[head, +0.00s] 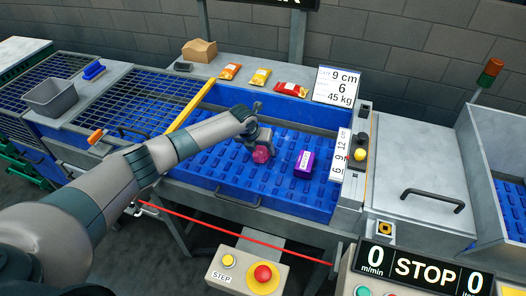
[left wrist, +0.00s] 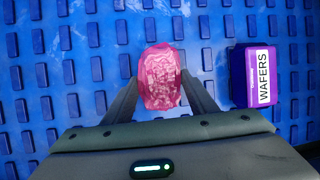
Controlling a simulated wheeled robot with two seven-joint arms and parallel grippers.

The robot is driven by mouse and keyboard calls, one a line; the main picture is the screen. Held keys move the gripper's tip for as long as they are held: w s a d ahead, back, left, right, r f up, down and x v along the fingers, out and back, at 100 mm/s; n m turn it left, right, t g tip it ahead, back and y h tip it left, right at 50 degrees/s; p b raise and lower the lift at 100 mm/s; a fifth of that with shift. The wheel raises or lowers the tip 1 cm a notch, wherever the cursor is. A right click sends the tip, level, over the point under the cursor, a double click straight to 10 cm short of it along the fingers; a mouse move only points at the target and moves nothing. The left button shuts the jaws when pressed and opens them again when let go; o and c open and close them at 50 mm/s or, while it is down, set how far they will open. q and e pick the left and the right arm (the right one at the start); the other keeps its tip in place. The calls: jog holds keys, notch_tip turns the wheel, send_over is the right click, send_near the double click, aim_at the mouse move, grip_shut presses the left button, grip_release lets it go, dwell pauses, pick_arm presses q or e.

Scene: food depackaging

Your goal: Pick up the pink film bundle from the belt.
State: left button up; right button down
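The crumpled pink film bundle (head: 262,155) is at the blue slatted belt (head: 222,160), left of the purple box. In the left wrist view the bundle (left wrist: 160,76) sits between the fingertips of my left gripper (left wrist: 160,84). A finger comes up close along each side of it, with no clear gap. In the head view my left gripper (head: 263,143) points down right over the bundle and partly hides it. I cannot tell whether the fingers press on it, or whether it is clear of the belt. My right gripper is not in view.
A purple wafers box (head: 304,163) stands close to the right of the bundle. Several snack packets (head: 260,77) lie on the shelf behind the belt. A yellow bar (head: 190,107) borders the belt at the left. A grey bin (head: 55,97) stands far left.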

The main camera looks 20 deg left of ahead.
aim_at(261, 149)
pick_arm(q)
jog(key=shift+r, duration=0.15)
jog(key=shift+r+b, duration=0.45)
jog(key=shift+r, duration=0.1)
notch_tip(261, 149, up, 2)
jog(key=shift+r+b, duration=0.15)
jog(key=shift+b, duration=0.55)
jog(key=w+d+r+b, duration=0.1)
jog(key=d+r, duration=0.1)
jog(key=d, duration=0.1)
jog(key=w+d+r+b, duration=0.1)
jog(key=d+r+b, duration=0.1)
jog(key=d+r, duration=0.1)
jog(key=w+d+r+b, duration=0.1)
jog(key=w+d+r, duration=0.1)
jog(key=d, duration=0.3)
jog(key=shift+w+r+b, duration=0.1)
jog(key=shift+r+b, duration=0.1)
jog(key=shift+b, duration=0.2)
jog(key=shift+c, duration=0.2)
